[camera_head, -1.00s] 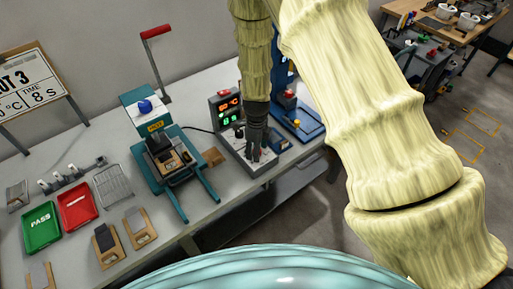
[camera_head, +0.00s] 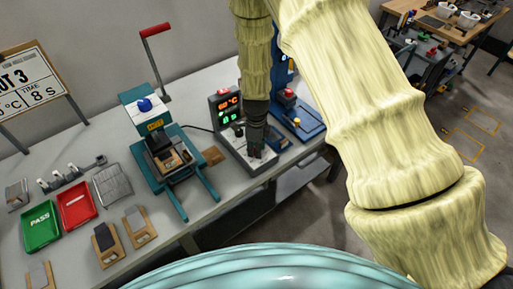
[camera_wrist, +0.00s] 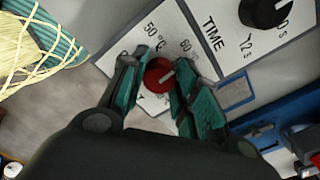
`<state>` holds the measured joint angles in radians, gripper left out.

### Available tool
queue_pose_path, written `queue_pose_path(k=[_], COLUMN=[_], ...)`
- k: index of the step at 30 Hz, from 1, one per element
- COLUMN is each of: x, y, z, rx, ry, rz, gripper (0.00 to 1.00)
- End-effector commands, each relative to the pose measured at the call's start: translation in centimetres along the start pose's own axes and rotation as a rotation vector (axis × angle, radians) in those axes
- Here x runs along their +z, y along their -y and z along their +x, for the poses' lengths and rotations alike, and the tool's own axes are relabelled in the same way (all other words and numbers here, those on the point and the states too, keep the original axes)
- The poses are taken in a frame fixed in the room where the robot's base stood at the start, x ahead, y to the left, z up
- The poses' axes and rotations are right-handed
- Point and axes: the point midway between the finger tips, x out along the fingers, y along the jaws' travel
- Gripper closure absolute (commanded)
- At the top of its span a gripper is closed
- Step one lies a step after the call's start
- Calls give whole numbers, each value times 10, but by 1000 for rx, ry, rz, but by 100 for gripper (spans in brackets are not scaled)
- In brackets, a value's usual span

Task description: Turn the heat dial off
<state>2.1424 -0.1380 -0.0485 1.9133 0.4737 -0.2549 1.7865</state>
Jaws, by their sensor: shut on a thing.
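The heat dial (camera_wrist: 159,75) is a red round knob with a white pointer line, on a white panel marked 50 °C and 60. My gripper (camera_wrist: 165,70) has its dark green fingers on either side of the dial and is shut on it. The dial's lower markings are partly hidden by the fingers. In the head view my gripper (camera_head: 256,150) points down at the front of the control box (camera_head: 226,108), whose screen shows red and green digits. The dial is mostly hidden there.
A black time dial (camera_wrist: 264,10) sits beside the heat dial on the panel. A teal press (camera_head: 150,120) with a red-handled lever stands to the left. A blue machine (camera_head: 302,125) stands close on the right. Green (camera_head: 40,226) and red (camera_head: 77,205) trays lie at left.

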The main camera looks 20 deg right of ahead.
Motion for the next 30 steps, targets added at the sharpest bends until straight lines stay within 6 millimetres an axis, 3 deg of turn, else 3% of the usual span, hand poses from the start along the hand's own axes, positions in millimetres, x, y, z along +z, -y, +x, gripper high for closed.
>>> queue_pose_path(k=[30], x=[0], y=[-1], z=[0], rx=[-2], ry=[1], rz=[-929], gripper=[93])
